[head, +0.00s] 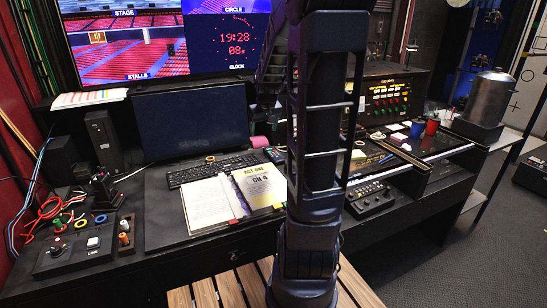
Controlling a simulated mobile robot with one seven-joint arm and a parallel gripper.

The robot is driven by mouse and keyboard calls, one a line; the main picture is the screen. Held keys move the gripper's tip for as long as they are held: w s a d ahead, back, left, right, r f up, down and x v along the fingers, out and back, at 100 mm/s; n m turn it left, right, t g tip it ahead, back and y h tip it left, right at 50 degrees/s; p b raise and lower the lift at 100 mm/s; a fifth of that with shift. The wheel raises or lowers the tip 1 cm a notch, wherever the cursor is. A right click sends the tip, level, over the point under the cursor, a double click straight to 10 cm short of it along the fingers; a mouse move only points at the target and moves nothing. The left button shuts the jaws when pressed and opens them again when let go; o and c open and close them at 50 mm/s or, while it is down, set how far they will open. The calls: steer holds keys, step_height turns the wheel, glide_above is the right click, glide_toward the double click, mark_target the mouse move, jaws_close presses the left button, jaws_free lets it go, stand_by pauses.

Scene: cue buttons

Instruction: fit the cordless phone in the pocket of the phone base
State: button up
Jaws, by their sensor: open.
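A small black upright object (103,188) stands at the left of the desk, behind the button box. It may be the phone base, but it is too small and dark to tell. I cannot make out a cordless phone or an empty pocket for certain. My own arm rises through the middle of the head view and hides part of the desk behind it. Its end with my gripper does not show clearly, so I cannot see it relative to the phone or base.
On the desk (225,250) lie an open script binder (211,206) and a keyboard (215,168) before a monitor (190,125). A button box (78,248) is front left, beside coloured cables (45,212).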

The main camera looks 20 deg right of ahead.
glide_toward(273, 152)
step_height(273, 152, up, 2)
steer(key=s, duration=0.2)
steer(key=shift+y, duration=0.3)
steer(key=shift+w+d+x, duration=0.1)
steer(key=shift+d+x, duration=0.05)
steer(key=shift+x, duration=2.6)
steer(key=shift+w+d+x, duration=0.1)
steer(key=shift+d+x, duration=0.05)
steer(key=shift+x, duration=2.55)
steer(key=shift+r, duration=0.1)
steer(key=c, duration=1.3)
steer(key=shift+o, duration=0.2)
steer(key=shift+r, duration=0.1)
